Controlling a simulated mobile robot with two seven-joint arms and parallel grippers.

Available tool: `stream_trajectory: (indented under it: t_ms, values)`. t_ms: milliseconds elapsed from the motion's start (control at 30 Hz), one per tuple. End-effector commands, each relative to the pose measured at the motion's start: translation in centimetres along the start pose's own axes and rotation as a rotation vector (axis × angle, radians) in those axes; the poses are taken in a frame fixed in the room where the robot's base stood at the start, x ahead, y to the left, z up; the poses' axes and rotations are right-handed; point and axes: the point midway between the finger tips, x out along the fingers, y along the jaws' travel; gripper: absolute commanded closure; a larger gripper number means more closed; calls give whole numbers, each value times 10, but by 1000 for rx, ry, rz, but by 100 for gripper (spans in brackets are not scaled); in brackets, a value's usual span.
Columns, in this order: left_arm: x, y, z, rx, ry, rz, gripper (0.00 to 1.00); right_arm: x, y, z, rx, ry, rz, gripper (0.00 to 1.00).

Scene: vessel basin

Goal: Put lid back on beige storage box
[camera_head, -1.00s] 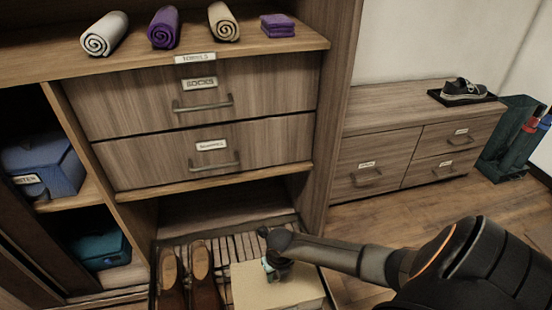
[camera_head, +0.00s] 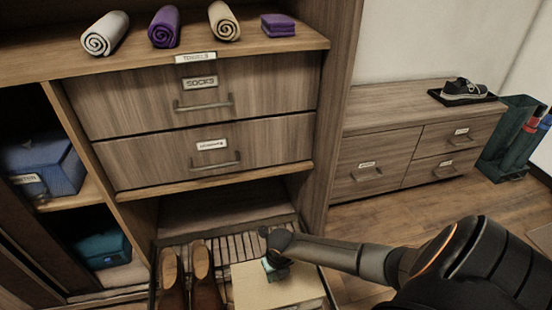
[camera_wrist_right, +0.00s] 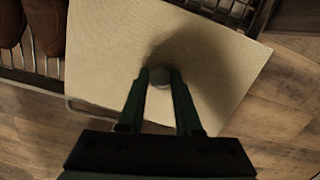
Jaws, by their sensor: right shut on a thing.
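The beige lid (camera_head: 250,291) shows at the bottom of the head view, on the slatted shoe rack to the right of the brown shoes. The beige box under it is largely hidden, and I cannot tell how well the lid is seated. In the right wrist view the lid (camera_wrist_right: 110,60) is a flat beige panel with a round grey knob (camera_wrist_right: 160,77). My right gripper (camera_head: 272,266) is above the lid, its two fingers (camera_wrist_right: 160,80) closed on the knob from both sides. My left gripper is not in view.
Brown shoes (camera_head: 203,275) stand close left of the lid on the slatted rack (camera_head: 228,247). Drawers (camera_head: 215,150) are above the rack. Blue (camera_head: 50,165) and teal (camera_head: 98,245) boxes sit in the left shelves. A low cabinet (camera_head: 375,165) is at the right, with open floor before it.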

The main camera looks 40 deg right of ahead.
Motion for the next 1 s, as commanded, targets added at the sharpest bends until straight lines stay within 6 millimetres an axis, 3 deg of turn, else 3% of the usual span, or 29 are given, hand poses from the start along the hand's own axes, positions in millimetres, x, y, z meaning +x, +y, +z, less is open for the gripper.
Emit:
stream_trajectory:
  t_ms: [200, 233, 533, 700, 1000]
  values:
    - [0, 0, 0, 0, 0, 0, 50, 3, -2, -4, 0, 7, -6, 100]
    - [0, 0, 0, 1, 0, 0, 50, 3, -2, -4, 0, 7, -6, 66]
    - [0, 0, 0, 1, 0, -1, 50, 2, -1, -2, 0, 5, -3, 32]
    - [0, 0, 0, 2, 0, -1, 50, 1, -1, -2, -1, 4, -2, 32]
    - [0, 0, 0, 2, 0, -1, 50, 1, 0, -2, -1, 3, -1, 2]
